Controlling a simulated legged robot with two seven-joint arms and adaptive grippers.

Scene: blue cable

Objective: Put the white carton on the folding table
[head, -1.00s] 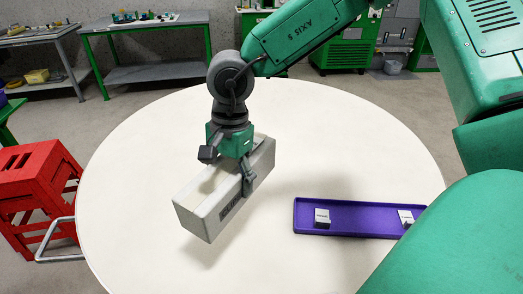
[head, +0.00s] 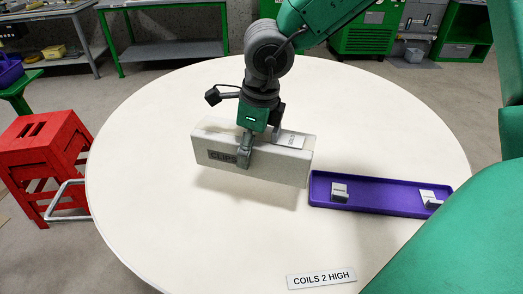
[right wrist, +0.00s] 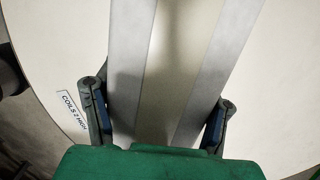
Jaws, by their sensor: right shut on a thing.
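The white carton (head: 285,166), a long greyish-white box with a CLIPS label on its front side, is in the head view over the middle of the round white table (head: 400,120). A shadow lies under it and it looks a little above the top; any contact is hard to tell. My right gripper (head: 260,147) comes down from above and is shut across the carton's width, one finger on each long side. The right wrist view shows the carton (right wrist: 190,50) between both fingers of the gripper (right wrist: 158,98). My left gripper is out of view.
A purple tray (head: 385,204) with two small labelled pieces lies right of the carton. A COILS 2 HIGH label (head: 321,279) is at the table's near edge. A red stool (head: 42,150) stands left of the table. The table's left and far parts are clear.

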